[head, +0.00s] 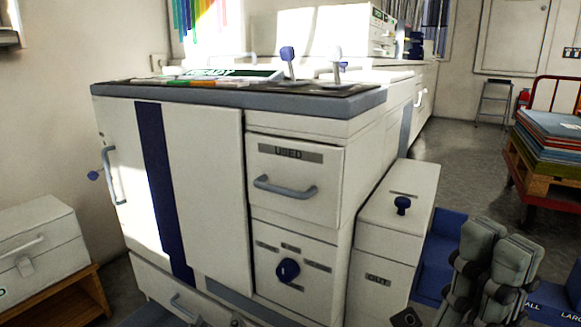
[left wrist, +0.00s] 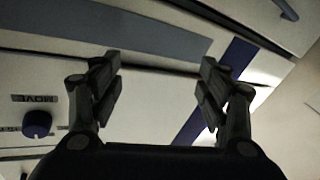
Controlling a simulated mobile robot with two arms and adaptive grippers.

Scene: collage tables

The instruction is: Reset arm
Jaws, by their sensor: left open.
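My right gripper (head: 495,245) shows at the lower right of the head view, with two dark grey-green fingers pointing up side by side. It is in front of a blue box, and I cannot tell whether it is open or shut. My left gripper (left wrist: 159,62) shows in the left wrist view with its fingers spread wide apart. Nothing is between its fingers. Behind them are pale cabinet panels with a grey band, a dark blue stripe and a blue knob (left wrist: 37,124). I cannot make out the left gripper in the head view.
A white cabinet (head: 205,150) with a grey top fills the middle. Its drawer handle (head: 285,188) and blue knob (head: 287,270) stick out. A narrow white bin (head: 395,215) stands right of it. A loaded red cart (head: 545,190) is at the right; open floor (head: 455,150) lies behind.

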